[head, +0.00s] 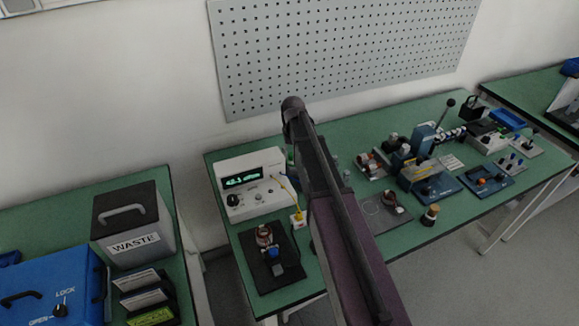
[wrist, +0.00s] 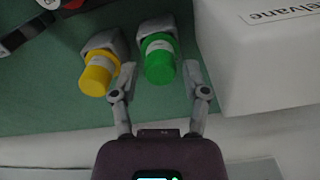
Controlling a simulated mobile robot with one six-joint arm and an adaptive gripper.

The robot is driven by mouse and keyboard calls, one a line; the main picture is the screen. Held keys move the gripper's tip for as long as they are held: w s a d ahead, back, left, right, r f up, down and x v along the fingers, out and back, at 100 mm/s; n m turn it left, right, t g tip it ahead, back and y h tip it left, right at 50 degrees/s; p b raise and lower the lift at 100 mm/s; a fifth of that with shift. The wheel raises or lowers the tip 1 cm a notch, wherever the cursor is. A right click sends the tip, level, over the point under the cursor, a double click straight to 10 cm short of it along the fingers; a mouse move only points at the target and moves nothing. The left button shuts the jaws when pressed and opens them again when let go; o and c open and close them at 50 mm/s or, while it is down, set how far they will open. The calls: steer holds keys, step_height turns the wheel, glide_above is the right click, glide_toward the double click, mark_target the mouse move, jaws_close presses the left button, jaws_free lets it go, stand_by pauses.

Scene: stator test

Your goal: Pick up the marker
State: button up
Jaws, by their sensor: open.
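In the wrist view, a green-capped cylinder (wrist: 160,64) with a pale label band sits in a grey angled holder on the green bench. A similar yellow-capped cylinder (wrist: 97,76) is in its own grey holder to the left. These look like markers, but I cannot tell which one is the task's marker. My gripper (wrist: 160,80) is open, with its fingertips on either side of the green cap; the left fingertip is between the two caps. I cannot tell whether the fingers touch it. In the head view my arm hides the gripper and most of this spot.
A white box-shaped unit (wrist: 270,50) stands close to the right finger. In the head view, a white meter (head: 250,184) stands left of my arm, with a dark mat (head: 285,280) in front. Several blue fixtures (head: 437,188) stand to the right. A pegboard (head: 340,50) is behind.

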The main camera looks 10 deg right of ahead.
mark_target(292, 162)
steer(key=shift+f+b, duration=1)
steer(key=shift+f, duration=0.3)
jaws_close()
